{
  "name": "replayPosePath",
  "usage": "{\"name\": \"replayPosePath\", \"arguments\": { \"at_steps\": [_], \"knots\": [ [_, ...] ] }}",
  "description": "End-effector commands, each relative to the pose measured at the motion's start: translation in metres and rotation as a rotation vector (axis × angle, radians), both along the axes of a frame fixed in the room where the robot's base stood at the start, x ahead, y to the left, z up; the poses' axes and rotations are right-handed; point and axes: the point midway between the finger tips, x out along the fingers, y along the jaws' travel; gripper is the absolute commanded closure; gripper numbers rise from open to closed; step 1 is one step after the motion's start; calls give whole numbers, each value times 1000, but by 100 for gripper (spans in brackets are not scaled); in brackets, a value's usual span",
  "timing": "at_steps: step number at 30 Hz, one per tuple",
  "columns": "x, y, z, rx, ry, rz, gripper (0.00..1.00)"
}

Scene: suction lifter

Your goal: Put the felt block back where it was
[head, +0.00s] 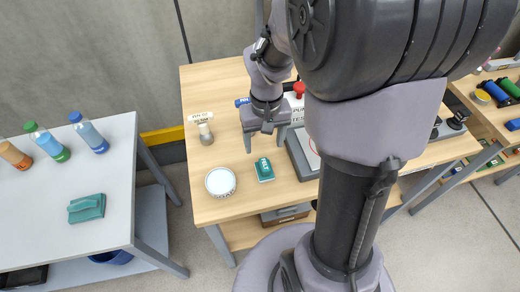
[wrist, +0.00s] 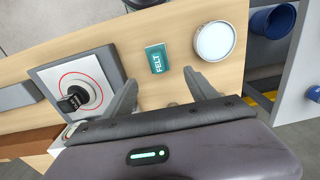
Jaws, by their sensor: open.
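The felt block is a small teal block (head: 264,171) labelled FELT, lying on the wooden table near its front edge. It also shows in the wrist view (wrist: 156,59), right of a grey box. My gripper (head: 265,146) is over the table just behind the block, its fingers pointing down. In the wrist view, my two fingers (wrist: 161,83) are spread with nothing between them, and the block lies beyond the tips, apart from them. I cannot tell the exact height of the fingers above the table.
A round white-topped object (head: 220,181) stands left of the block. A grey box with a black knob (wrist: 76,98) stands close on the other side. A white table (head: 40,175) at left holds bottles and a teal item (head: 87,208).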

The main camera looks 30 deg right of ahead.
Motion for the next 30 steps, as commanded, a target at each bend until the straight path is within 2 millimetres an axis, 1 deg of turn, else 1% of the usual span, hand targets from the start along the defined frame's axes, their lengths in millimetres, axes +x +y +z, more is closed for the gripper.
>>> {"name": "replayPosePath", "arguments": {
  "at_steps": [1,2,3,5,6,9,12,15,23,25,26,30],
  "knots": [
    [-2,10,19,-1,-40,-5,34],
    [-5,20,33,0,-73,-11,34],
    [-12,35,54,6,-125,-22,34],
    [-28,61,85,27,-207,-40,34],
    [-41,77,102,46,-262,-51,34],
    [-74,111,132,108,-380,-73,34],
    [-99,131,145,164,-454,-85,34],
    [-110,139,149,190,-485,-90,34],
    [-111,140,148,193,-486,-92,34],
    [-111,140,137,192,-487,-92,34],
    [-111,140,128,192,-487,-92,34],
    [-111,140,78,192,-487,-91,34]
  ]
}}
